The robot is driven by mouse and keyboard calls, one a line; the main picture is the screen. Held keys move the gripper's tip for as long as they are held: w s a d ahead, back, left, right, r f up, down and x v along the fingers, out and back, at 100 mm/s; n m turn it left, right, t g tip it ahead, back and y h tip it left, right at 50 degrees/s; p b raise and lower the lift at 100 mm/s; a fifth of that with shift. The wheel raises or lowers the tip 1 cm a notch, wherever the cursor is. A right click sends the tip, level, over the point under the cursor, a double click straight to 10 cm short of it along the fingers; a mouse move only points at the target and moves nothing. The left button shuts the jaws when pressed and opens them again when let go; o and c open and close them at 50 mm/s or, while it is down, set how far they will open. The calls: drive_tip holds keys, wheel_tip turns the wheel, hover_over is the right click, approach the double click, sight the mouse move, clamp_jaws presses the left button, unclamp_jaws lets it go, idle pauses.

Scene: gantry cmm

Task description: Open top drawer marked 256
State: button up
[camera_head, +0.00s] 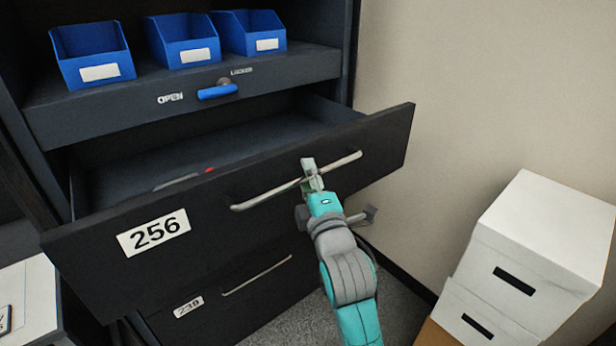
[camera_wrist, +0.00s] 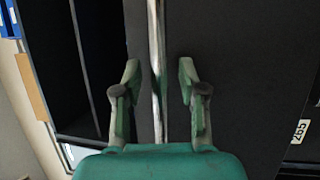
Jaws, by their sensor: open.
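The top drawer (camera_head: 90,265) marked 256 is dark and stands pulled well out of the cabinet, its inside showing behind the front. The drawer's silver bar handle (camera_head: 262,197) runs between my gripper's fingers in the wrist view (camera_wrist: 157,60). My gripper (camera_head: 312,175) is open around the handle, with a visible gap on each side of the bar (camera_wrist: 158,85).
A lower drawer labelled 238 (camera_head: 188,306) is closed below. A blue lock lever (camera_head: 217,91) sits between OPEN and LOCKED above. Blue bins (camera_head: 92,55) stand on the shelf. White boxes (camera_head: 545,235) stand at right. Small red and light items lie inside the open drawer.

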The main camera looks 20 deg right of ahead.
drive_tip(key=v, duration=1.1)
drive_tip(key=shift+s, duration=0.4)
drive_tip(key=s+f+m+g+y, duration=0.25)
drive_tip(key=s+f+m, duration=0.45)
drive_tip(key=s+f, duration=1.1)
drive_tip(key=s+f+m+g, duration=0.1)
drive_tip(key=s+f+m, duration=0.2)
drive_tip(key=s, duration=0.6)
drive_tip(key=s+f+m+g, duration=0.1)
drive_tip(key=s+f+m, duration=0.3)
drive_tip(key=s, duration=0.6)
drive_tip(key=shift+s+a+m+g+h, duration=0.15)
drive_tip(key=shift+s+m+g+h, duration=0.2)
drive_tip(key=shift+m, duration=0.75)
